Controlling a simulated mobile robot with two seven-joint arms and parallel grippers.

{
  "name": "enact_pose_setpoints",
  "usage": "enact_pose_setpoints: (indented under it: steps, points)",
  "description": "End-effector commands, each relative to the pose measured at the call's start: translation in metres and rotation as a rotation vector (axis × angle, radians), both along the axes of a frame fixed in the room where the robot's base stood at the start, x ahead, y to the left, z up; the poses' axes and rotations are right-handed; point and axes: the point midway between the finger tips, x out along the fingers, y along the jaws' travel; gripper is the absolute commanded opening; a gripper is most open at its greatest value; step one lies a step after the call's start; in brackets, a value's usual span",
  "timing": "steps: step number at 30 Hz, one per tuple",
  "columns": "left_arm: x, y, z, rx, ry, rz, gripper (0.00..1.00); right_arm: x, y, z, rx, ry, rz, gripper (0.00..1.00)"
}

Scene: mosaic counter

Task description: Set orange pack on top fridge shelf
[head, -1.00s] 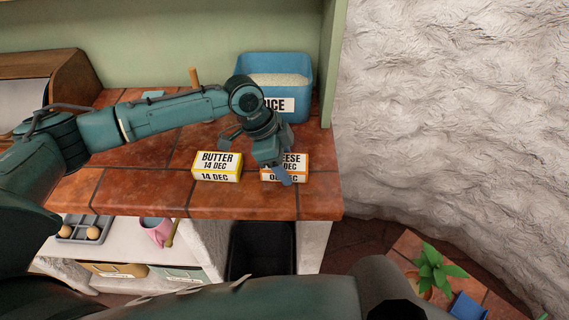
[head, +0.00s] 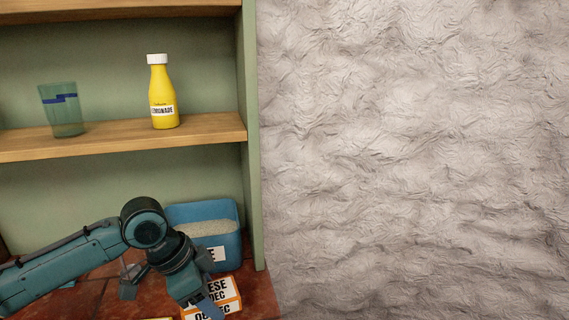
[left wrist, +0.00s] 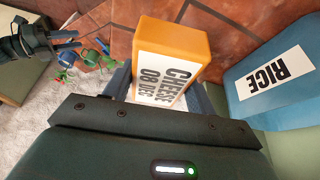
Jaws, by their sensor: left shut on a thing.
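The orange pack (head: 224,296), labelled CHEESE 08 DEC, is on the tiled counter at the bottom of the head view, partly hidden by my left gripper. My left gripper (head: 210,305) reaches down over it. In the left wrist view the orange pack (left wrist: 172,58) sits between the fingers of my left gripper (left wrist: 160,98), which is shut on it. My right gripper (left wrist: 78,38) shows at the upper left of the left wrist view, empty, with its fingers apart. The fridge is not in view.
A blue rice tub (head: 228,243) stands close behind the pack; it also shows in the left wrist view (left wrist: 262,90). Shelves above hold a yellow lemonade bottle (head: 162,95) and a green glass (head: 62,112). A rough white wall (head: 410,150) fills the right.

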Motion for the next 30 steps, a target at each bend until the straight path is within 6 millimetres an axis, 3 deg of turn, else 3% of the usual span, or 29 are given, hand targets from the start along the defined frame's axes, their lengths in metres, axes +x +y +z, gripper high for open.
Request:
enact_pose_setpoints:
  steps: [8,18,24,30]
  points:
    - [-0.037,0.021,-0.019,0.001,-0.003,0.479,0.26,-0.002,-0.001,-0.002,-0.003,0.005,0.001,0.36]
    - [-0.07,0.041,-0.021,-0.001,-0.005,1.002,0.26,0.0,-0.001,-0.001,-0.002,0.001,-0.001,0.36]
    - [-0.078,0.045,-0.02,-0.001,-0.001,1.129,0.26,0.004,-0.001,0.001,0.0,-0.005,-0.004,0.36]
    - [-0.078,0.045,-0.02,-0.001,0.002,1.143,0.26,0.005,-0.001,0.001,0.0,-0.007,-0.005,0.36]
